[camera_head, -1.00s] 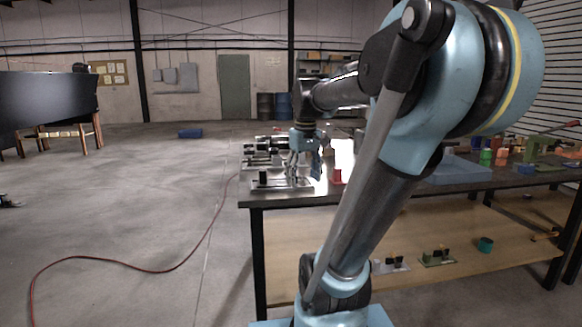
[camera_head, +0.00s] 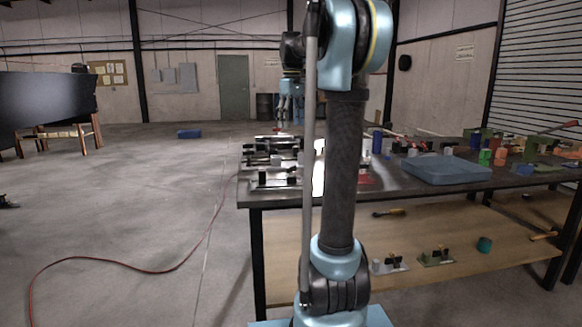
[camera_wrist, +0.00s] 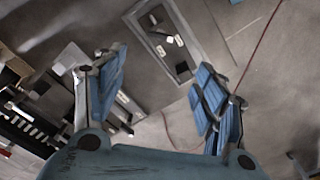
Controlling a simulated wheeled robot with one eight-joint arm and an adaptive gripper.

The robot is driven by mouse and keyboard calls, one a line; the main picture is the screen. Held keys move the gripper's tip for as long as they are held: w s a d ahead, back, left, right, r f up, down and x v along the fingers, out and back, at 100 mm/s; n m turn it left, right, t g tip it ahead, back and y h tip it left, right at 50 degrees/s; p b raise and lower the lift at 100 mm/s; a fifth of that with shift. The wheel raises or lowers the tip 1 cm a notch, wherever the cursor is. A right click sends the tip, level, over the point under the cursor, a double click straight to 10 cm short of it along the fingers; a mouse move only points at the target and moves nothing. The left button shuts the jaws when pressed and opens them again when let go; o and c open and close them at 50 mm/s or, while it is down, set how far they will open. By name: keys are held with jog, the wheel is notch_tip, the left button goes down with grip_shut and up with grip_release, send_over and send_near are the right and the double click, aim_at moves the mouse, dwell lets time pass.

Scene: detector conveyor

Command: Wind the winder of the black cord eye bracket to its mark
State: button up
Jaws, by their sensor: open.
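My gripper (camera_head: 291,100) is raised above the left end of the workbench, pointing down. In the wrist view its two blue fingers (camera_wrist: 160,62) are spread wide with nothing between them. In the head view, a fixture with black posts (camera_head: 262,179) sits at the near left corner of the bench. I cannot tell which fixture is the black cord eye bracket. Its winder and mark are too small to make out.
Several similar fixtures (camera_head: 262,148) stand close together behind the near one on the workbench (camera_head: 400,185). A blue tray (camera_head: 447,170) and coloured parts lie to the right. A red cable (camera_head: 150,269) runs over the open floor at left.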

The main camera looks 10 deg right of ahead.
aim_at(291, 171)
notch_tip(291, 171, down, 17)
jog(key=shift+f, duration=0.1)
dwell(0.5)
jog(key=c, duration=1.1)
